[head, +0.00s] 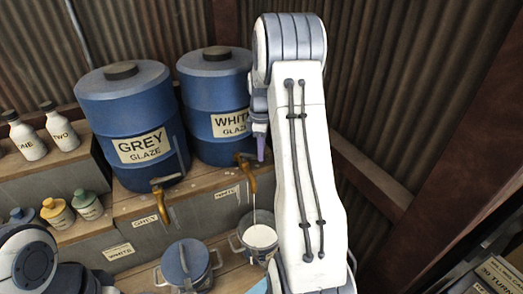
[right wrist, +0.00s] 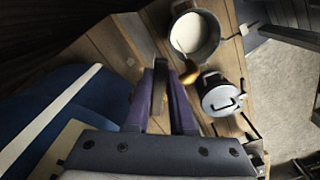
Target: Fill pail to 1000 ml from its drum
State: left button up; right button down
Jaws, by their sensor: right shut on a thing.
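The blue WHITE GLAZE drum (head: 213,90) stands on a wooden shelf, with a brass tap (head: 247,172) at its front. A thin white stream runs from the spout into an open metal pail (head: 240,243) below. White glaze (head: 261,236) covers the pail's bottom; I cannot read its level. The pail also shows in the right wrist view (right wrist: 214,46). My right gripper (head: 262,150) is beside the tap, its purple fingers shut on a dark upright lever (right wrist: 158,88), apparently the tap's handle. My left gripper is not in view; only part of my left arm shows.
The GREY GLAZE drum (head: 130,120) stands at left, its brass tap (head: 161,202) showing no stream. A lidded pail (head: 186,264) sits left of the open pail. Bottles (head: 62,130) and small jars (head: 88,205) stand on steps at far left. A corrugated wall is behind.

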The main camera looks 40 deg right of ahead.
jog(key=shift+w+r, duration=0.1)
jog(key=shift+r, duration=0.05)
jog(key=c, duration=0.8)
grip_release()
jog(key=shift+o, duration=0.2)
notch_tip(320, 180, up, 10)
jog(key=b, duration=0.2)
jog(key=shift+r, duration=0.2)
